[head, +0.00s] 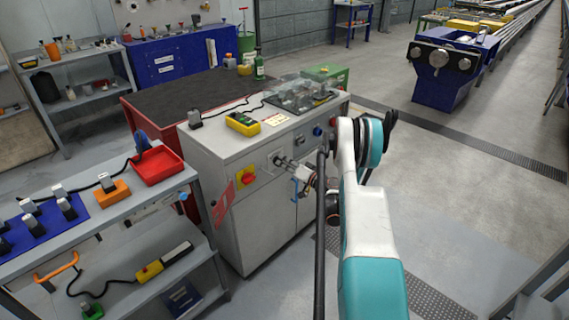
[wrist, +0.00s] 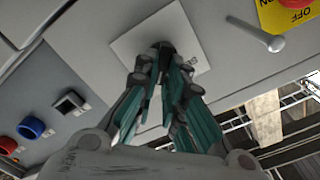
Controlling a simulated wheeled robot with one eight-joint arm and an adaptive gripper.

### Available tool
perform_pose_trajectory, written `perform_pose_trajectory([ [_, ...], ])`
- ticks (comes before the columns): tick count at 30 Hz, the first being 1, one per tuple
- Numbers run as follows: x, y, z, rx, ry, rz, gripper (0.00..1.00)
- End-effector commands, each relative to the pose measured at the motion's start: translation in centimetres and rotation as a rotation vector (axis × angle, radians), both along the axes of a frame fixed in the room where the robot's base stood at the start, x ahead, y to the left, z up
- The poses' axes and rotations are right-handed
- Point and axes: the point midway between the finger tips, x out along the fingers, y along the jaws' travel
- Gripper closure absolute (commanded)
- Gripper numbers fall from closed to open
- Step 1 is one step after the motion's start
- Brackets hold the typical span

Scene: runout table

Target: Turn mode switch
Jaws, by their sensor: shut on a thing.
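The mode switch sits on a pale square plate (wrist: 190,28) on the front panel of the grey cabinet (head: 215,150). In the wrist view my gripper (wrist: 163,62) reaches straight to the plate, its fingers closed around the switch knob. The fingertips hide most of the knob, so its pointing direction cannot be read. In the head view my gripper (head: 286,163) is at the cabinet front, right of the red-and-yellow OFF switch (head: 246,177). My arm comes in from the right.
A blue knob (wrist: 31,128), a black square button (wrist: 71,102) and a red knob (wrist: 8,145) lie left of my gripper in the wrist view. A grey metal handle (wrist: 262,38) sticks out at right.

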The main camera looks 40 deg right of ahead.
Motion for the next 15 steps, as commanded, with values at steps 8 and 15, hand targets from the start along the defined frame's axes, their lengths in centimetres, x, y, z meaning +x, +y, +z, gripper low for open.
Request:
perform_pose_trajectory([
  [8,-0.06,-0.1,-0.03,0.012,0.001,-0.001,1.0],
  [15,-0.07,-0.11,-0.03,0.011,0.002,-0.002,0.76],
])
